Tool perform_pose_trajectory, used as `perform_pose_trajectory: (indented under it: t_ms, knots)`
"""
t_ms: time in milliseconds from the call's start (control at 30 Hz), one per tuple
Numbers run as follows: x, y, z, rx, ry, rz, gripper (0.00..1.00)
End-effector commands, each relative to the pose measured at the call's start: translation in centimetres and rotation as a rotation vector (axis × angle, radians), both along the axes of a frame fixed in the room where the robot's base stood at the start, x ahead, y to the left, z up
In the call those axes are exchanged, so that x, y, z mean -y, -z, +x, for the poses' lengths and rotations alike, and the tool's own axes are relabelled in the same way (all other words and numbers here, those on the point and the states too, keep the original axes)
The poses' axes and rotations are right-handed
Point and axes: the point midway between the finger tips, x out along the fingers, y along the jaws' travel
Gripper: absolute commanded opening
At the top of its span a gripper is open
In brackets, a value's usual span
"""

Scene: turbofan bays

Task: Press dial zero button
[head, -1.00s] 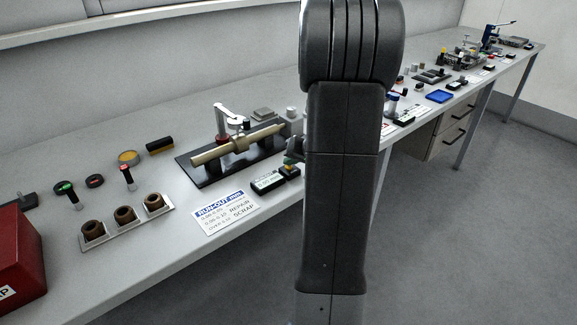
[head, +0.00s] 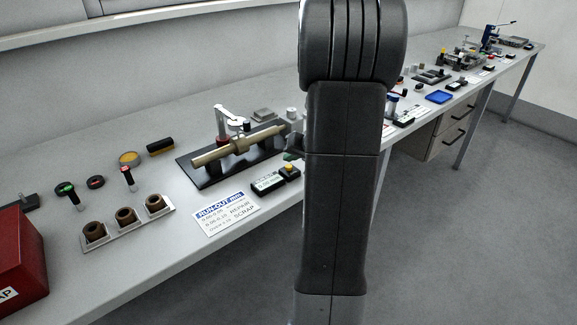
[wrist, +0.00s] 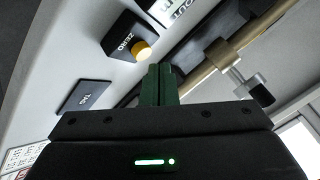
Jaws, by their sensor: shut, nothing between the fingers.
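The dial zero button is a yellow cap on a small black box marked ZERO. In the head view the button (head: 290,168) stands at the bench's front edge beside a small readout (head: 268,183). In the wrist view the yellow button (wrist: 142,50) is just left of and beyond my fingertips, with a small apparent gap. My gripper (wrist: 159,70) has green fingers, shut together and empty. In the head view my gripper (head: 291,155) shows only partly, just above the button; my arm hides the rest.
A tan shaft (head: 240,145) rests on supports on a black base, with a dial indicator (head: 229,120) over it. A run-out sign (head: 226,213) lies to the left of the readout. A black TAG box (wrist: 84,97) is near the fingers. A tray of brown bushings (head: 85,246) is further left.

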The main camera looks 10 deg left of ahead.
Motion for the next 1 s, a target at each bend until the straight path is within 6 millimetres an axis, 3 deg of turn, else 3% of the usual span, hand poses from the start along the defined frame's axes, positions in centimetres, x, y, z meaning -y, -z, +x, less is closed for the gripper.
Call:
perform_pose_trajectory:
  t_ms: [600, 1000]
  knots:
    - [0.0, -5.0, 0.0, 0.001, 0.0, 0.0, 0.0]
    - [0.0, -5.0, 0.0, 0.0, 0.0, 0.0, 0.0]
